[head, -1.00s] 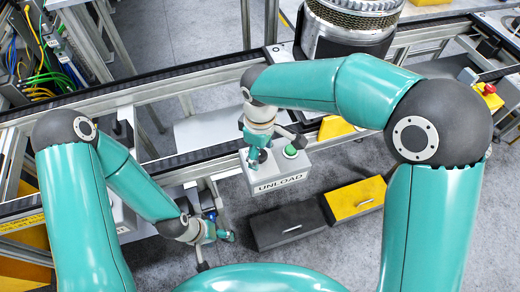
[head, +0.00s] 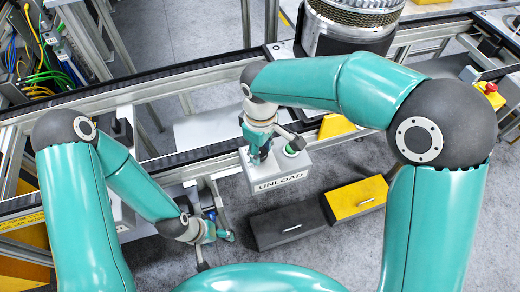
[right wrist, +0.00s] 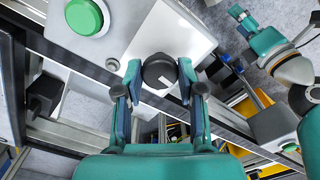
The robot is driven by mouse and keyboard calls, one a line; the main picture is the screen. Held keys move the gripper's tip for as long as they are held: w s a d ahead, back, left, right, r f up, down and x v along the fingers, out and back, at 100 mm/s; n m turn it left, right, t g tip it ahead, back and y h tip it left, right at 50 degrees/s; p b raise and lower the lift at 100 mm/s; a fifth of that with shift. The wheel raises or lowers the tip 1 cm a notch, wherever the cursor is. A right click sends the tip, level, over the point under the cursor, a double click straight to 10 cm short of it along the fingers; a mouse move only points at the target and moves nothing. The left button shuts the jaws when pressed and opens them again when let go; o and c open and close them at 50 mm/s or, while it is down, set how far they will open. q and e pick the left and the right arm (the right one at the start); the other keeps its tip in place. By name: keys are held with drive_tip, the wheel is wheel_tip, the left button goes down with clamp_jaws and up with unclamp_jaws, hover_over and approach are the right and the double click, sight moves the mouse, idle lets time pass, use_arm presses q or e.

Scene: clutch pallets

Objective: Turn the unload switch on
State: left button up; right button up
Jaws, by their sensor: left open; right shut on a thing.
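The unload box (head: 280,184) is a pale grey box marked UNLOAD, mounted at the front rail. It carries a black rotary switch knob (right wrist: 160,68) with a small white mark, and a green button (head: 292,150), which also shows in the right wrist view (right wrist: 84,17). My right gripper (right wrist: 160,78) is shut on the knob, one finger on each side. In the head view the right gripper (head: 258,156) largely hides the knob. My left gripper (head: 223,236) is open and low, left of the box and apart from it.
A red emergency button (head: 490,88) is at the far right. Cables (head: 45,75) hang at the upper left.

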sight(261, 152)
drive_tip(key=m+b, duration=0.2)
drive_tip(key=m, duration=0.3)
drive_tip(key=m+b, duration=0.2)
drive_tip(key=m, duration=0.3)
drive_tip(key=shift+r+m, duration=0.1)
drive_tip(key=shift+m, duration=0.2)
idle(0.4)
drive_tip(key=o, duration=1.1)
drive_tip(key=shift+o, duration=0.2)
wheel_tip(261, 152, up, 12)
